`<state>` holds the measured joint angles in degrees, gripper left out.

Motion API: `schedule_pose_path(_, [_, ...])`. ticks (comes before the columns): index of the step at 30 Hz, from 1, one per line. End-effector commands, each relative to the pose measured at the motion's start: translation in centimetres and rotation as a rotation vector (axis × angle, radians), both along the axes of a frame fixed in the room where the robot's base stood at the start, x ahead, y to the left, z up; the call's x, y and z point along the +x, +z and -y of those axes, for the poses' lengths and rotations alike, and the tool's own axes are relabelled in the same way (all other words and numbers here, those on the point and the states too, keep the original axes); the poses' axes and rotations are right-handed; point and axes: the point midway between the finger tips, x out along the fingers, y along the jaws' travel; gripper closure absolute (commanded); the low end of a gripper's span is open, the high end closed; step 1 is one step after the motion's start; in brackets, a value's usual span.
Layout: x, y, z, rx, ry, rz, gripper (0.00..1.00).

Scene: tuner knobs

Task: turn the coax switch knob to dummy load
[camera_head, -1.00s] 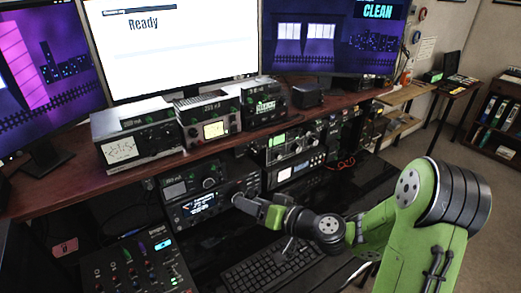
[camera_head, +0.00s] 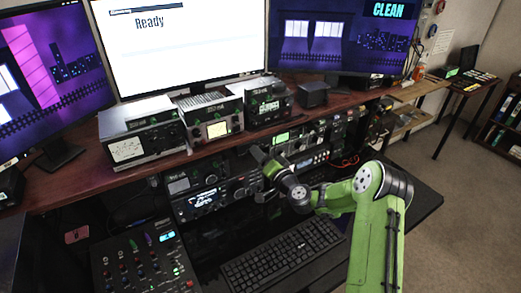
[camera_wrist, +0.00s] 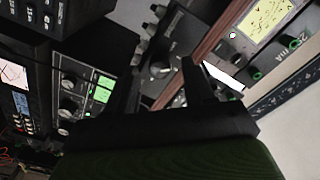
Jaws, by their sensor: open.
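In the wrist view a round dark knob (camera_wrist: 160,70) with a pale mark sits on a dark panel, ahead of my gripper. Its label is too small to read, so I cannot confirm that it is the coax switch. My gripper (camera_wrist: 166,84) is open, with one dark finger on each side of the line to this knob. The fingers look apart from it. In the head view my gripper (camera_head: 258,153) is just below the wooden shelf edge, in front of the stacked radios, and hides part of the equipment behind it. I see no readable dummy load mark.
The wooden shelf (camera_head: 85,199) holds several meter boxes, including one with a lit yellow meter (camera_head: 217,128). A radio with a lit screen (camera_head: 205,199) stands below. A keyboard (camera_head: 283,255) and mixer (camera_head: 145,270) lie on the desk. Monitors stand behind.

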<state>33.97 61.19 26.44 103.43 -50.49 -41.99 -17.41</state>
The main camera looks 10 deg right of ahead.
Motion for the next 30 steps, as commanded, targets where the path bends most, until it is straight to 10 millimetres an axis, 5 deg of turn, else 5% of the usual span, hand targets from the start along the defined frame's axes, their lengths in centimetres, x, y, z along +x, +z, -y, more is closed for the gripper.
schedule_pose_path(10, [0.98,-0.11,-0.31,0.000,0.000,-0.001,0.47])
schedule_pose_path(21, [0.94,-0.11,-0.30,0.000,0.000,-0.001,1.00])
schedule_pose_path(30, [0.94,-0.13,-0.29,0.034,0.000,-0.013,1.00])
